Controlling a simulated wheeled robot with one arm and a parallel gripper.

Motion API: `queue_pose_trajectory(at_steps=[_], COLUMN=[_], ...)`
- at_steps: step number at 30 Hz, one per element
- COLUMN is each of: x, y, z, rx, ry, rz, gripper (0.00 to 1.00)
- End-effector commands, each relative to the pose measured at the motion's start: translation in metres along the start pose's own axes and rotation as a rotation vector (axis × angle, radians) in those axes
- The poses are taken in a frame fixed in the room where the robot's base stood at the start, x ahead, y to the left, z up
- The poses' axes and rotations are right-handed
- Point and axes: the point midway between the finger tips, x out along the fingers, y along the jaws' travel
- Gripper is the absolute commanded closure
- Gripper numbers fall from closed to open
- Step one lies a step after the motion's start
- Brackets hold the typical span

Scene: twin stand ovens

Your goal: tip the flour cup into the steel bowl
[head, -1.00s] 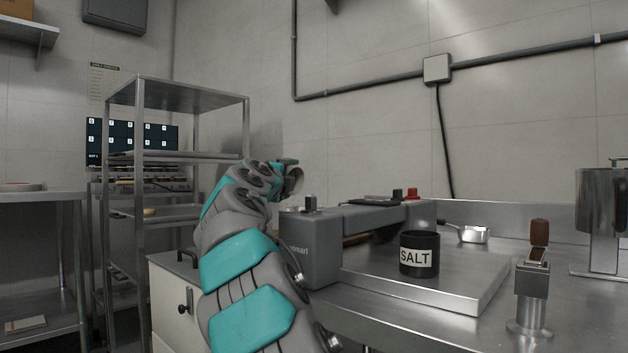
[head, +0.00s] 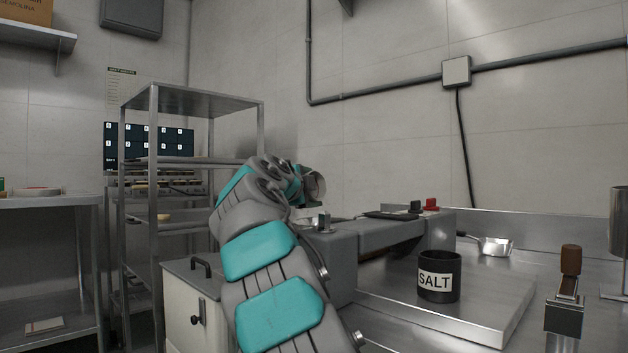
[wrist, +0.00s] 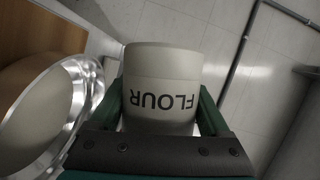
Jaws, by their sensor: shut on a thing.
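The flour cup (wrist: 162,75) is pale, with FLOUR in dark letters that read upside down in the wrist view. My gripper (wrist: 161,98) is shut on it, one finger on each side. The steel bowl (wrist: 84,72) is at the left of the wrist view, beside the cup, with its shiny rim and pale inside partly cut off by the frame. In the head view my arm hides most of my gripper (head: 300,184), and a grey round end that looks like the cup (head: 316,186) shows beyond it.
A black SALT pot (head: 439,277) stands on a steel slab right of my arm, with a small steel pan (head: 494,246) behind it. A grey machine (head: 390,236) stands beside my arm. A steel rack (head: 152,213) is at left. The wall is behind.

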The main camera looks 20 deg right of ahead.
Motion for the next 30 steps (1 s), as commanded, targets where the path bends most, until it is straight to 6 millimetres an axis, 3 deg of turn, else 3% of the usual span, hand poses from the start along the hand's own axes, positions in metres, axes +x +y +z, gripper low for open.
queue_pose_trajectory(at_steps=[30], x=[0.002], y=[0.0021], z=[0.0028], rx=[-0.22], ry=[0.002], rz=[0.095], gripper=[0.82])
